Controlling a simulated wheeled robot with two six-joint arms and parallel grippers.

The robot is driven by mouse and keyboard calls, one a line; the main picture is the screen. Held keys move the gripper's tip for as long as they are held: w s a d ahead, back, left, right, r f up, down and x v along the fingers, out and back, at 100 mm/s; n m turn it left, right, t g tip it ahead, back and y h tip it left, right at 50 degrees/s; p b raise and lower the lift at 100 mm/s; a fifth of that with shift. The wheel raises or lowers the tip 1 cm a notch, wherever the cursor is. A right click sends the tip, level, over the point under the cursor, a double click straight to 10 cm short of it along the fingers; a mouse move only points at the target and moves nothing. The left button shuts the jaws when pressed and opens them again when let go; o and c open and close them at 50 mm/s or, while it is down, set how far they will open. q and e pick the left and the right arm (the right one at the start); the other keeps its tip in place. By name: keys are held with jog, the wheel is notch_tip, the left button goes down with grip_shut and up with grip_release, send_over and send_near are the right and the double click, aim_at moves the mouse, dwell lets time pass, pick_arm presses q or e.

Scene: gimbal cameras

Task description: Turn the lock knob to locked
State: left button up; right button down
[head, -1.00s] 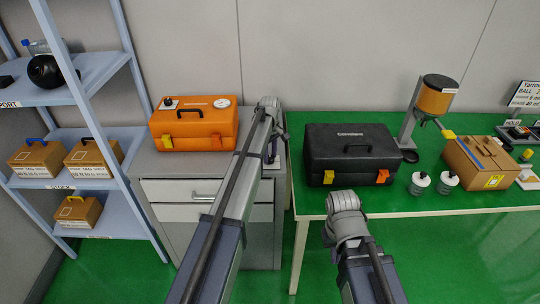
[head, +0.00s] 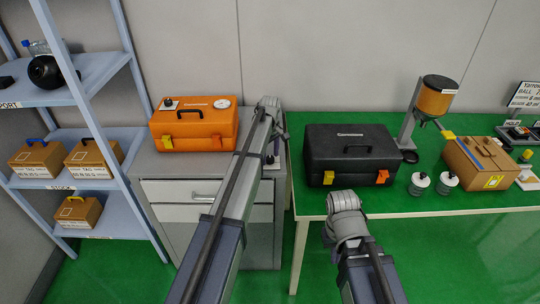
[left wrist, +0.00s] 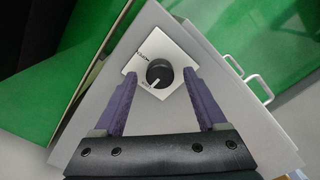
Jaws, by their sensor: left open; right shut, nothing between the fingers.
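The lock knob (left wrist: 159,73) is a round black knob with a white pointer mark, on a square white plate (left wrist: 145,48) on top of the grey cabinet. In the left wrist view its pointer is toward the lower left; the small plate lettering is too blurred to read surely. My left gripper (left wrist: 160,80) is open, its purple fingers on either side of the knob with gaps visible. In the head view my left gripper (head: 276,146) is over the cabinet's right side, and my arm partly hides the plate (head: 272,164).
An orange toolbox (head: 195,128) stands on the cabinet (head: 160,168), left of my left arm. A black toolbox (head: 350,150) stands on the green table (head: 300,190) to the right. A blue shelf (head: 100,72) with boxes is at the left.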

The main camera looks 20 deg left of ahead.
aim_at(270, 158)
pick_arm(q)
notch_tip(270, 158, up, 8)
jog(key=p, duration=0.7)
jog(key=shift+f, duration=0.2)
jog(key=s+d+m, duration=0.5)
jog(key=s, duration=0.7)
jog(key=s+d+m, duration=0.5)
jog(key=s+d, duration=0.1)
jog(key=s, duration=0.6)
jog(key=s+d+m+y, duration=0.1)
jog(key=s+d+m, duration=0.4)
jog(key=s, duration=0.7)
jog(key=shift+s+d+m, duration=0.25)
jog(key=shift+d+m, duration=0.15)
jog(key=shift+m, duration=0.2)
